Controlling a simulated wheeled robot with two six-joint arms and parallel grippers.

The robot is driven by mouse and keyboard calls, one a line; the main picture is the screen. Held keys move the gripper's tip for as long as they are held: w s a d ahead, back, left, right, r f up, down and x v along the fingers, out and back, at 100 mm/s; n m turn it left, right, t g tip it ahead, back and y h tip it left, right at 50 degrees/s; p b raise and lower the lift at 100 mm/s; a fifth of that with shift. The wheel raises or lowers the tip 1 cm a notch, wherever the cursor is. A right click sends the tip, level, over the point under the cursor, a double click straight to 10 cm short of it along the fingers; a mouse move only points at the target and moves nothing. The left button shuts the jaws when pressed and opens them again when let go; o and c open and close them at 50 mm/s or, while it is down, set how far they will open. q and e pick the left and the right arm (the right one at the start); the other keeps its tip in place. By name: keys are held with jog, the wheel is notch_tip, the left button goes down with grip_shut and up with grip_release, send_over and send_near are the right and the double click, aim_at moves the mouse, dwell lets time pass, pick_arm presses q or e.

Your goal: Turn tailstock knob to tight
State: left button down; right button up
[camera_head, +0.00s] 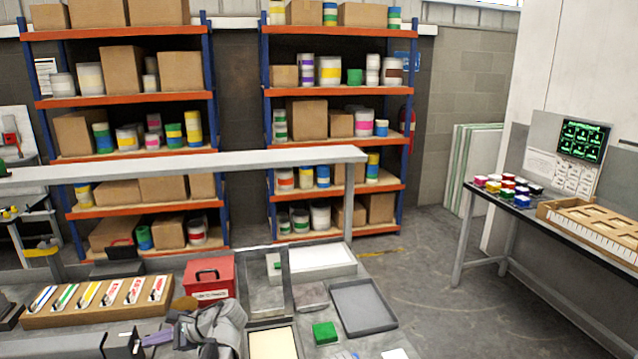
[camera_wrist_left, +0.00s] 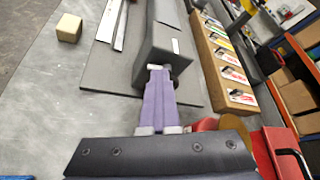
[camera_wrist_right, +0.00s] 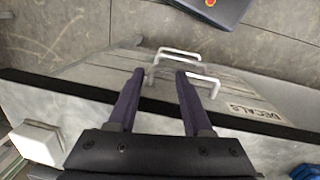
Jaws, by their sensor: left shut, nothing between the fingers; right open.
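A dark block-shaped unit, which looks like the tailstock, stands at the bottom left of the head view (camera_head: 118,346) and at the top middle of the left wrist view (camera_wrist_left: 166,38). My left gripper (camera_head: 147,339) has its purple fingers together, with nothing between them. Its tips (camera_wrist_left: 158,72) are right at the near end of this unit. Whether they touch it, I cannot tell. The knob is not clearly visible; the fingertips may hide it. My right gripper (camera_wrist_right: 155,75) is open and empty, its fingers apart near a pale handle (camera_wrist_right: 182,58) by a DECALS label.
A wooden rack of decal cards (camera_head: 95,302) and a red box (camera_head: 209,277) stand near my left arm. A grey tray (camera_head: 363,307) and green block (camera_head: 325,333) lie to the right. A yellowish block (camera_wrist_left: 69,28) sits on the bench.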

pick_arm(q)
jog(key=shift+w+r, duration=0.3)
jog(key=shift+w, duration=0.1)
jog(key=shift+w+a+r+p, duration=0.15)
jog(key=shift+w+a+p, duration=0.05)
jog(key=shift+w+p, duration=0.25)
dwell(0.3)
jog(key=shift+r, duration=0.15)
jog(key=shift+r+p, duration=0.25)
jog(key=shift+p, duration=0.1)
jog(key=shift+d, duration=0.1)
jog(key=d, duration=0.2)
jog(key=w+d, duration=0.1)
jog(key=d, duration=0.2)
jog(key=shift+w+d, duration=0.15)
jog(key=shift+d, duration=0.2)
